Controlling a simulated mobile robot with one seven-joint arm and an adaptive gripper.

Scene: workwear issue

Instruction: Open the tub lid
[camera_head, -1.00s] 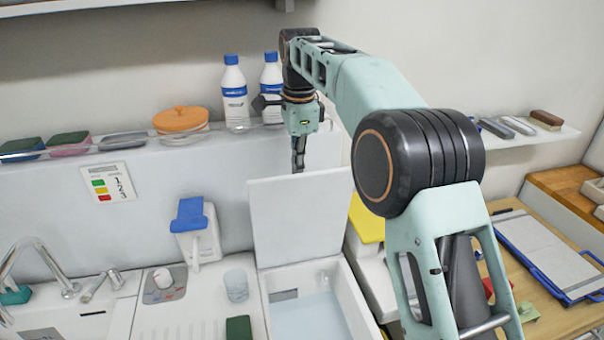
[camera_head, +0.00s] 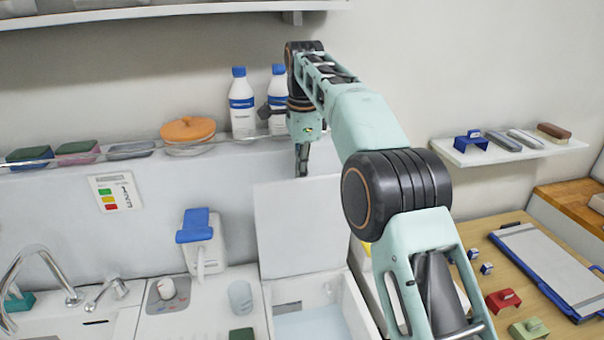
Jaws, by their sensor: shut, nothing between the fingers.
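The white tub (camera_head: 357,307) stands at the lower middle of the head view, with a pale blue inside surface showing. Its flat white lid (camera_head: 300,228) is raised and stands about upright at the tub's back edge. My gripper (camera_head: 302,174) points down just behind the lid's top edge. Its fingers are shut and hold nothing. Their tips are at the lid's edge line, and I cannot tell whether they touch it.
A blue-topped dispenser (camera_head: 199,240) and a clear cup (camera_head: 240,297) stand left of the tub. A clipboard (camera_head: 553,268) lies on the right table.

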